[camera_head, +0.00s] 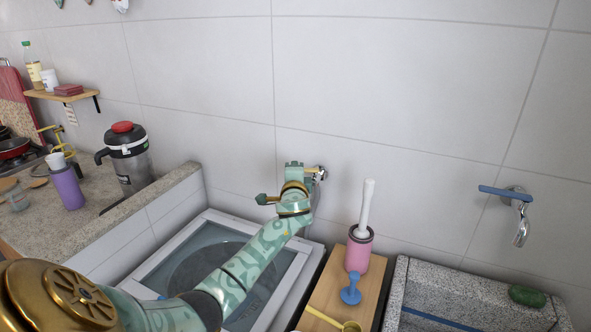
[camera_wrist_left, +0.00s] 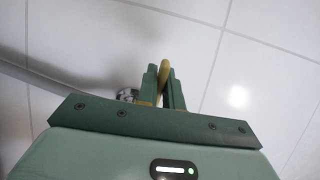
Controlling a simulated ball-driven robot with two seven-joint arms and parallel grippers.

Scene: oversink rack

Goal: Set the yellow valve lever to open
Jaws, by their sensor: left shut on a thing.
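The yellow valve lever (camera_wrist_left: 164,76) shows in the left wrist view as a thin yellow bar between the fingers of my left gripper (camera_wrist_left: 163,90). The fingers are shut on it. Part of the round metal valve body (camera_wrist_left: 127,95) shows just left of the fingers, against the tiled wall. In the head view my left gripper (camera_head: 293,170) is up at the wall, and the metal valve (camera_head: 319,174) shows just to its right. The lever itself is hidden behind the gripper there, so its angle is hard to tell. My right gripper is not in view.
A washing machine (camera_head: 205,224) stands below my left arm. A wooden board (camera_head: 322,290) to its right holds a pink brush holder (camera_head: 357,250) and a blue plunger-like item (camera_head: 351,290). A blue-handled tap (camera_head: 515,195) is above the stone sink (camera_head: 440,280).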

